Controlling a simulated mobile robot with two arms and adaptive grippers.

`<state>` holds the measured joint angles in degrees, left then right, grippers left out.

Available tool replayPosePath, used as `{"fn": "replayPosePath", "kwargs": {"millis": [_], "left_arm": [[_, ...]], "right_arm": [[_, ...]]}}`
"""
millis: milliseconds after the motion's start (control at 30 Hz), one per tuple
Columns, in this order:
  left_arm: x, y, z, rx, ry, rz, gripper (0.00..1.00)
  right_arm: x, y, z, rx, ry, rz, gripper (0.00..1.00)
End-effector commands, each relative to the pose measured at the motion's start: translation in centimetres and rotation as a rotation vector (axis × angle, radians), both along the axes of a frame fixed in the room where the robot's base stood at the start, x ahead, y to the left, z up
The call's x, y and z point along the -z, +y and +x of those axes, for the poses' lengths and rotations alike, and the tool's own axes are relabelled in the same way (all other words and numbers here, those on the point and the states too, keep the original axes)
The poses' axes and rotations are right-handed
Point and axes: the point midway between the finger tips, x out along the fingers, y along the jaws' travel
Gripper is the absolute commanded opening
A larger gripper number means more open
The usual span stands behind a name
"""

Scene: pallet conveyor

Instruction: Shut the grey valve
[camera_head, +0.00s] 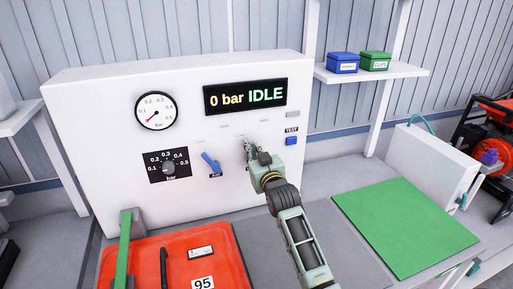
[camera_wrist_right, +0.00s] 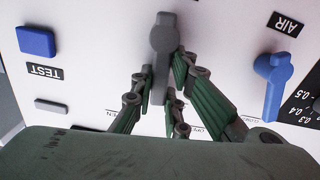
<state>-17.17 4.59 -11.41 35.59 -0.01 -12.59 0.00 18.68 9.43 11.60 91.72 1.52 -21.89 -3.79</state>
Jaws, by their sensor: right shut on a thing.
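The grey valve (camera_wrist_right: 163,40) shows in the right wrist view as a grey lever on the white panel, its handle lying up and down the picture. My right gripper (camera_wrist_right: 165,95) has its green fingers on both sides of the lever and is shut on it. In the head view my right gripper (camera_head: 255,150) is against the panel below the display and hides most of the grey valve. My left gripper is not in view.
The white panel (camera_head: 90,110) carries a display (camera_head: 245,96) reading "0 bar IDLE", a gauge (camera_head: 155,111) at zero, a pressure knob (camera_head: 169,167), a blue AIR lever (camera_head: 210,162) and a blue TEST button (camera_head: 292,141). An orange case (camera_head: 130,265) lies in front; a green mat (camera_head: 400,225) lies right.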

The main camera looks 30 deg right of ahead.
Motion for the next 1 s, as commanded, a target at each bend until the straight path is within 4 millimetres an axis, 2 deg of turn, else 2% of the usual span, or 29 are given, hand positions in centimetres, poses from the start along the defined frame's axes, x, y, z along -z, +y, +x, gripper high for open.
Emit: {"fn": "replayPosePath", "kwargs": {"millis": [200,500,1000], "left_arm": [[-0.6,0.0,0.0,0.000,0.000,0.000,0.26],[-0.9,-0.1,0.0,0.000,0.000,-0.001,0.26],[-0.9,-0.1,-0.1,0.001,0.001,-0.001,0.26]], "right_arm": [[0.4,0.6,0.1,0.002,0.050,-0.175,0.00],[0.8,1.2,0.3,0.004,0.090,-0.336,0.00],[1.0,1.5,0.3,0.004,0.106,-0.405,0.00]]}}
